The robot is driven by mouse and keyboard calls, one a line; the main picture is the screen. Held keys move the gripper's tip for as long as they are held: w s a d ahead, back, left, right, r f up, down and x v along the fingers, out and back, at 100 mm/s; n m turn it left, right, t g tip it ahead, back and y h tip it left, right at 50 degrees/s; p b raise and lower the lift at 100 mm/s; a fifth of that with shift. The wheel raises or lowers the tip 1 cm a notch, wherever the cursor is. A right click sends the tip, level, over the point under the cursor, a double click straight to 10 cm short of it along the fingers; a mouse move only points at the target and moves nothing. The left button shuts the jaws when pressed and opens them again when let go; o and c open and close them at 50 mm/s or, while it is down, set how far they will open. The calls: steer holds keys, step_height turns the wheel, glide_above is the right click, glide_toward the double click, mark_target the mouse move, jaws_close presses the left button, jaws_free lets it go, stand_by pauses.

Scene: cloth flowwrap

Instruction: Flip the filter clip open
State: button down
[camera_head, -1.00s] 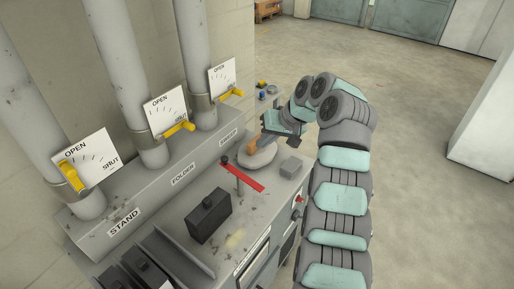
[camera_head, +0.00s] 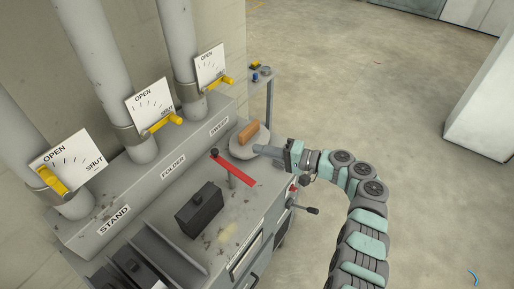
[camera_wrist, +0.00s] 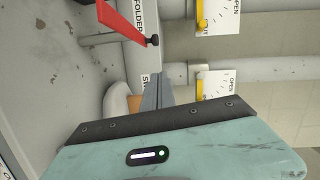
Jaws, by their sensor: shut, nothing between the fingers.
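I cannot pick out for certain which part is the filter clip. My gripper (camera_head: 257,149) is shut and empty, low over the bench. Its fingertips are at the right edge of a round grey disc (camera_head: 240,149) with an orange-brown grip (camera_head: 248,133) on top; I cannot tell whether they touch it. In the wrist view the shut fingers (camera_wrist: 160,88) overlap part of this disc and grip (camera_wrist: 118,101). A red bar (camera_head: 233,169) with a black knob (camera_head: 214,153) stands left of the gripper, and also shows in the wrist view (camera_wrist: 122,20).
Three pipes with yellow levers (camera_head: 162,122) and OPEN/SHUT plates rise behind the bench. A black box (camera_head: 201,208) stands on the bench top. A black-tipped handle (camera_head: 305,209) sticks out from the bench's right side.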

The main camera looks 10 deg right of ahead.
mark_target(232, 166)
steer(key=w+a+f+p, duration=0.1)
steer(key=w+a+p, duration=0.1)
steer(key=a, duration=0.8)
steer(key=shift+w+f, duration=0.25)
steer(key=shift+w, duration=0.25)
steer(key=shift+s+a+n+g+y+b, duration=0.15)
steer(key=shift+a+n+g+y+b, duration=0.6)
steer(key=shift+b, duration=2)
steer(key=shift+d+f+g+h, duration=0.1)
steer(key=shift+d+g+h, duration=0.05)
steer(key=shift+g+h, duration=0.1)
steer(key=shift+b, duration=0.3)
